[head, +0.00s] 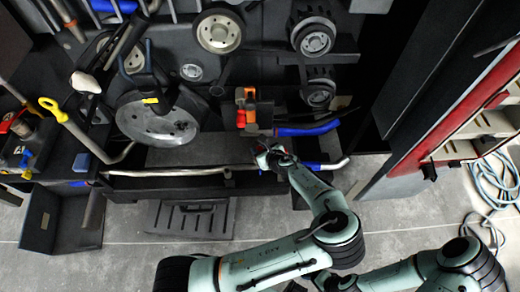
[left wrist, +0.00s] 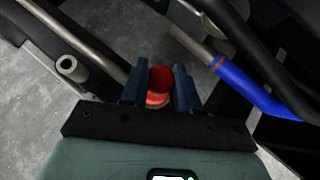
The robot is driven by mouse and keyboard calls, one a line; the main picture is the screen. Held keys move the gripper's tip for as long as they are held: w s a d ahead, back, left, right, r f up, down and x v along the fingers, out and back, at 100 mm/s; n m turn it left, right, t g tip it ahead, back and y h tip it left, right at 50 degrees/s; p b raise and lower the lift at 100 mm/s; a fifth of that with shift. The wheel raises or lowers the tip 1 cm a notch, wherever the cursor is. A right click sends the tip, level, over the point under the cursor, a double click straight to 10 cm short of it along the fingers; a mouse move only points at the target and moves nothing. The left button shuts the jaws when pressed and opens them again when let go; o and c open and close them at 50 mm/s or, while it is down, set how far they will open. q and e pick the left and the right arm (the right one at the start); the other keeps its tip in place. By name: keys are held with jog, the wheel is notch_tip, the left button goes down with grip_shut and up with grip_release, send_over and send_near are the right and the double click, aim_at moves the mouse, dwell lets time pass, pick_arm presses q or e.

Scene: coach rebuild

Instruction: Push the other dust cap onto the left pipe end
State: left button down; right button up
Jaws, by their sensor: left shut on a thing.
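My left gripper (head: 269,156) is low at the front of the engine bay, beside the silver pipe and the blue hose. In the left wrist view its two dark fingers (left wrist: 159,86) are shut on a red dust cap (left wrist: 161,79), which sits between the tips. A hollow grey pipe end (left wrist: 68,64) shows to the left of the fingers, apart from the cap. A silver pipe (left wrist: 190,42) meets a blue hose (left wrist: 243,88) to the right. I cannot tell which opening is the left pipe end. My right gripper is out of view.
A long silver pipe (head: 165,172) runs along the bay's front edge. Pulleys (head: 219,32) and an orange-and-black part (head: 246,107) are behind the gripper. A red-edged panel (head: 440,115) stands at the right. Grey floor is open in front.

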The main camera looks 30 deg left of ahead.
pick_arm(q)
jog(key=shift+f, duration=0.6)
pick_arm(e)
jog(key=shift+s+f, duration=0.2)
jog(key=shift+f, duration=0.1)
pick_arm(q)
jog(key=shift+f+b, duration=0.5)
jog(key=shift+f, duration=0.05)
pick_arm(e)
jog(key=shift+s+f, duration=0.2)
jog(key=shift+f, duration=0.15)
pick_arm(q)
jog(key=c, duration=0.8)
grip_release()
jog(key=shift+o, duration=0.2)
jog(key=o, duration=0.4)
